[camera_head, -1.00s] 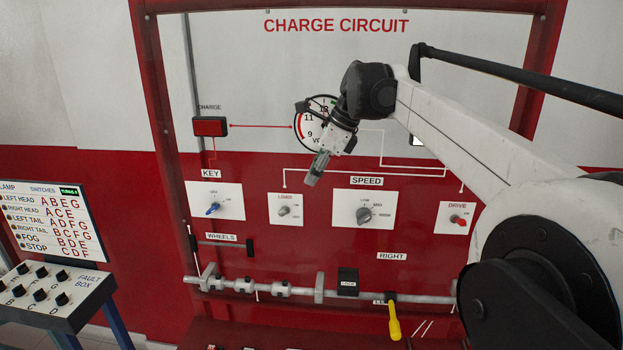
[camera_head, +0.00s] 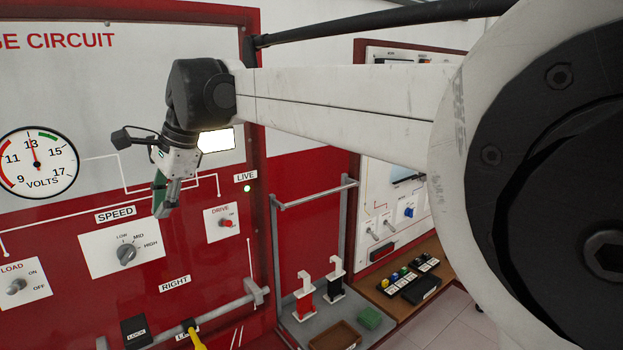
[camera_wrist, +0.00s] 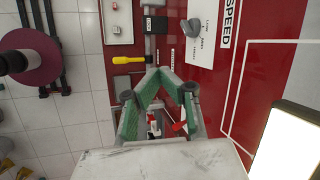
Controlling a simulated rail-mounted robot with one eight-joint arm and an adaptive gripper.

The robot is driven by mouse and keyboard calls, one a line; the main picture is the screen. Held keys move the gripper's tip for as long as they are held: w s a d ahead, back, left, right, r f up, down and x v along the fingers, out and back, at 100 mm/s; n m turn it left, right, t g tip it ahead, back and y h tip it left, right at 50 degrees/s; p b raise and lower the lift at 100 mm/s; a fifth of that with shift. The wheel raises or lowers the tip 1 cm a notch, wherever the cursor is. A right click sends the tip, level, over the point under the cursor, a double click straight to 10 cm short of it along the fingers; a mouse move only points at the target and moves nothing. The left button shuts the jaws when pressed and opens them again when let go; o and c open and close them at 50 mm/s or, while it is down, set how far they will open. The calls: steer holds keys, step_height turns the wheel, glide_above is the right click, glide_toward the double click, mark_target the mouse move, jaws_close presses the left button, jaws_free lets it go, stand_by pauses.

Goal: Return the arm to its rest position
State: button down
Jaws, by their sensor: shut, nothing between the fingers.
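My arm (camera_head: 340,100) reaches leftward across the head view, level in its upper link, with the wrist bent down at its end. My gripper (camera_head: 161,208) hangs pointing down in front of the red and white charge circuit board, between the SPEED knob (camera_head: 126,254) and the DRIVE switch (camera_head: 226,223). Its fingers are shut and empty. In the wrist view my gripper (camera_wrist: 160,72) shows green-lined fingers meeting at their tips. I cannot tell the exact gap to the board.
A voltmeter (camera_head: 36,160) is at the left. A rail with a yellow handle (camera_head: 195,338) runs below. A stand holds a red and a black hook piece (camera_head: 306,296). A second panel (camera_head: 395,215) and a wooden bench (camera_head: 440,262) stand to the right.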

steer(key=s+d+f+n+t+b, duration=0.1)
steer(key=d+f, duration=0.1)
steer(key=d, duration=0.8)
steer(key=s+d+f+n+t+h+b, duration=0.1)
steer(key=d+f+t+b, duration=0.15)
steer(key=d, duration=0.75)
steer(key=s+d+f+n+t+b, duration=0.1)
steer(key=s+d+f, duration=0.1)
steer(key=d, duration=0.8)
steer(key=s+d+f+n+t+h+b, duration=0.1)
steer(key=s+d+f+n+h+b, duration=0.1)
steer(key=s+d+f, duration=0.5)
steer(key=s+d+f+n+t+h+b, duration=0.1)
steer(key=s+d+f+n+b, duration=0.1)
steer(key=s+d+f, duration=0.6)
steer(key=d+f, duration=0.4)
steer(key=d, duration=0.3)
steer(key=shift+n+h, duration=0.3)
steer(key=shift+h, duration=0.1)
steer(key=shift+t, duration=0.25)
